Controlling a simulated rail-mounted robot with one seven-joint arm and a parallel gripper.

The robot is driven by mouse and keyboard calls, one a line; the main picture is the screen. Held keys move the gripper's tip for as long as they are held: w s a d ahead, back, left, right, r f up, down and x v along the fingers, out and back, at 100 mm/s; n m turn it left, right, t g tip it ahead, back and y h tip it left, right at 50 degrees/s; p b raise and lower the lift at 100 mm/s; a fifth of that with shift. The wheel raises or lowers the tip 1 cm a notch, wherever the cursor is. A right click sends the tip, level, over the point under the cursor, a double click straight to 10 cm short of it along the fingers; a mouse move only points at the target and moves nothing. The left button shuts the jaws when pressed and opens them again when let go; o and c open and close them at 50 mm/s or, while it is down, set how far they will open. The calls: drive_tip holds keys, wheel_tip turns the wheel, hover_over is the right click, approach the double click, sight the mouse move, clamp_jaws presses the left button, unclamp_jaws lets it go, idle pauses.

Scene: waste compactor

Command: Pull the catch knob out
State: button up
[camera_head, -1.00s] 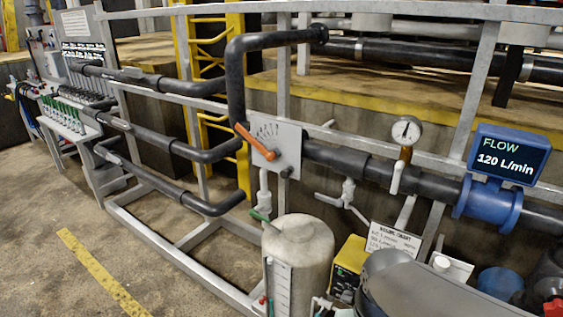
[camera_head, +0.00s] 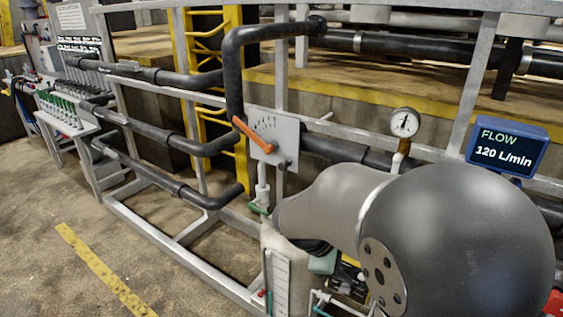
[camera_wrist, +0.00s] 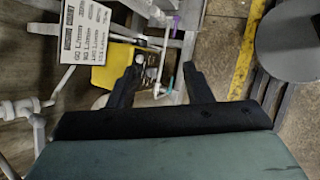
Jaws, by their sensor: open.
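A white plate (camera_head: 288,128) on the rail frame carries an orange lever (camera_head: 250,134) lying slantwise over a printed scale. A small dark knob (camera_head: 284,164) sits at the plate's lower right edge and looks like the catch knob. I cannot tell whether it is in or out. My gripper is mostly hidden behind my arm in the head view, low and to the right of the plate. In the wrist view my gripper (camera_wrist: 164,66) is open and empty, its two black fingers apart. The plate, lever and knob are not recognisable in the wrist view.
A pressure gauge (camera_head: 405,122) and a blue flow display (camera_head: 507,148) reading 120 L/min stand to the right. A pale tank (camera_head: 297,264) is partly covered by my arm. A yellow box (camera_wrist: 112,63) lies left of the fingers. The floor at left is clear.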

drive_tip(key=w+a+r+n+t+h, duration=0.25)
drive_tip(key=w+a+n+t, duration=0.25)
drive_tip(key=w+a+n, duration=0.4)
drive_tip(key=n+t, duration=0.7)
drive_tip(key=t, duration=0.1)
approach(281, 167)
drive_tip(key=shift+h, duration=0.25)
drive_tip(key=p+x, duration=0.2)
drive_tip(key=x, duration=0.8)
drive_tip(key=shift+w+d, duration=0.15)
drive_tip(key=shift+w, duration=0.15)
